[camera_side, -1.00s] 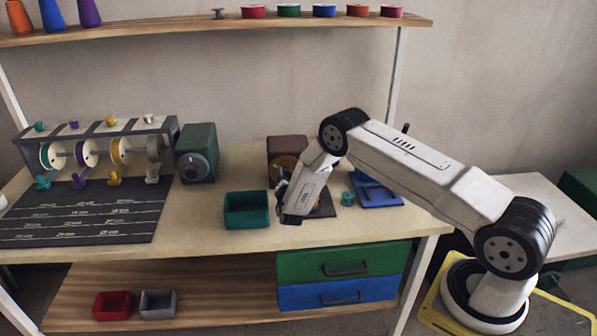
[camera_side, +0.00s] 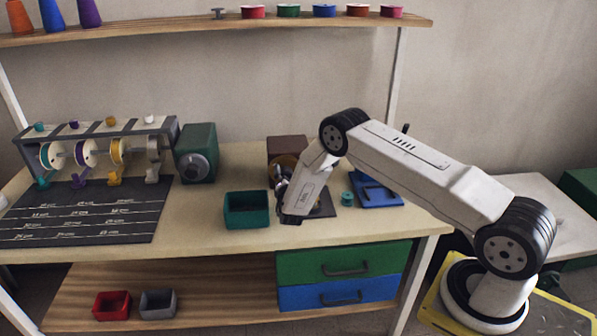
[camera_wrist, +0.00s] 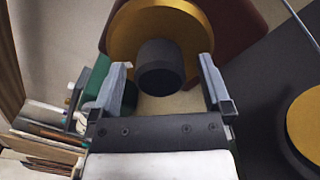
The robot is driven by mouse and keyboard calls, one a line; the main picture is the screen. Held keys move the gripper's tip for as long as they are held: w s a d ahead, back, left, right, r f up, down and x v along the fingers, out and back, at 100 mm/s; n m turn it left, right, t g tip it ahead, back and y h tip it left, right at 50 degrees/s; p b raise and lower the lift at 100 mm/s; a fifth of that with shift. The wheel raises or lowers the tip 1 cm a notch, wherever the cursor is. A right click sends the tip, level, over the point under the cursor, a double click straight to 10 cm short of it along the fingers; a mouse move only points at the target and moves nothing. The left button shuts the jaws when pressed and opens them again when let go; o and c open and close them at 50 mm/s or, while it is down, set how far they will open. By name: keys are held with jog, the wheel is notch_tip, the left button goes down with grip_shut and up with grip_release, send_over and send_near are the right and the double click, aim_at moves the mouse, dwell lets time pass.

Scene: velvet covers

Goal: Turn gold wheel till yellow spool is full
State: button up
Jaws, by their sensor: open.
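The gold wheel (camera_wrist: 160,18) fills the top of the wrist view, with a dark round knob (camera_wrist: 158,66) sticking out toward my gripper. My gripper (camera_wrist: 164,68) is open, with one finger on each side of the knob; contact is not visible. In the side view my gripper (camera_side: 279,184) is at the front of the brown box (camera_side: 288,145), and it largely hides the wheel there. The yellow spool (camera_side: 117,151) hangs on the grey rack at the left, between the purple spool (camera_side: 87,152) and the grey one (camera_side: 153,148). Its exact fill is too small to judge.
A teal open bin (camera_side: 246,210) stands left of my gripper. A green box with a round dial (camera_side: 198,152) stands beside the rack. A blue tray (camera_side: 379,191) and small teal piece (camera_side: 347,198) lie to the right. A gold-topped disc (camera_wrist: 306,122) is at right in the wrist view.

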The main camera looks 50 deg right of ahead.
jog(key=shift+a, duration=0.1)
jog(key=shift+v, duration=3.85)
jog(key=shift+s+r, duration=0.1)
jog(key=shift+s+d+r+m+g, duration=0.3)
jog(key=shift+d+r+g, duration=0.1)
jog(key=shift+g, duration=0.2)
jog(key=s+r+m+g+y, duration=0.1)
jog(key=s+r+m+g, duration=0.25)
jog(key=s+g, duration=0.3)
jog(key=s+r+m+g+y, duration=0.1)
jog(key=s+r+m+g, duration=0.2)
jog(key=s+m+g, duration=0.3)
jog(key=s+a+r+m+t+y, duration=0.1)
jog(key=s+a+r+m+y, duration=0.2)
jog(key=s+a+y, duration=0.2)
jog(key=s+a+r+m+t+y, duration=0.2)
jog(key=s+a+r+m+y, duration=0.1)
jog(key=s+a, duration=0.4)
jog(key=shift+a+r+m+y, duration=0.4)
jog(key=shift+a+m+y, duration=0.25)
jog(key=shift+a+y, duration=0.85)
